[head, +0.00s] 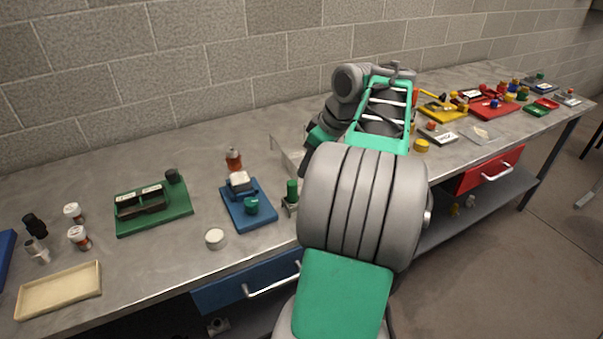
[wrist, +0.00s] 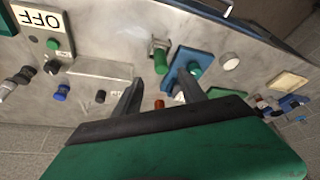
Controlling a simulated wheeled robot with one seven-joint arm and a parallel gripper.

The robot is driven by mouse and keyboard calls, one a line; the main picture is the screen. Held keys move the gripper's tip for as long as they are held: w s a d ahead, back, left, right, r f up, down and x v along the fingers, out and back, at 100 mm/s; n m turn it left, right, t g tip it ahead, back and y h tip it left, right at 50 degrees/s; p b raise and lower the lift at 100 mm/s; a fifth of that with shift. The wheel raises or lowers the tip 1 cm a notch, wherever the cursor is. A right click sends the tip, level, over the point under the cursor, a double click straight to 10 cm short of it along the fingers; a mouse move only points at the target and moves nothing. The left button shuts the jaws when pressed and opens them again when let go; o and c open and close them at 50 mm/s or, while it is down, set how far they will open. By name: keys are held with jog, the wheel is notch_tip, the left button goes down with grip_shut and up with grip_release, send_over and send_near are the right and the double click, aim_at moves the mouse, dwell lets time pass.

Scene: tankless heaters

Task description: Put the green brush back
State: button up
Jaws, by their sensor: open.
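No green thing shows plainly as a brush. A green upright cylinder (head: 292,188), perhaps the brush or its handle, stands at a small metal holder right of the blue tray (head: 236,219). In the wrist view the green cylinder (wrist: 160,62) and its metal holder show just beyond the fingertips. My gripper (wrist: 160,77) is open, with its two dark fingers apart and nothing seen between them. In the head view my arm hides the fingers.
The blue tray holds a dark item with a white top and a green knob (head: 251,205). A green tray (head: 182,219), a white round lid (head: 215,239) and a cream tray (head: 60,290) lie left. A brick wall (head: 200,60) backs the bench.

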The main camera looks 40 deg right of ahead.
jog(key=w+a+f, duration=0.1)
jog(key=w+a, duration=0.1)
jog(key=a, duration=0.7)
jog(key=w+a, duration=0.3)
jog(key=a, duration=0.5)
jog(key=s+a+f+m, duration=0.1)
jog(key=s+a+f, duration=0.3)
jog(key=a, duration=0.3)
jog(key=s+a+f+m+g+h, duration=0.1)
jog(key=s+a+f, duration=0.3)
jog(key=s+a, duration=0.2)
jog(key=a, duration=0.2)
jog(key=shift+a, duration=0.3)
jog(key=shift+s+d, duration=0.1)
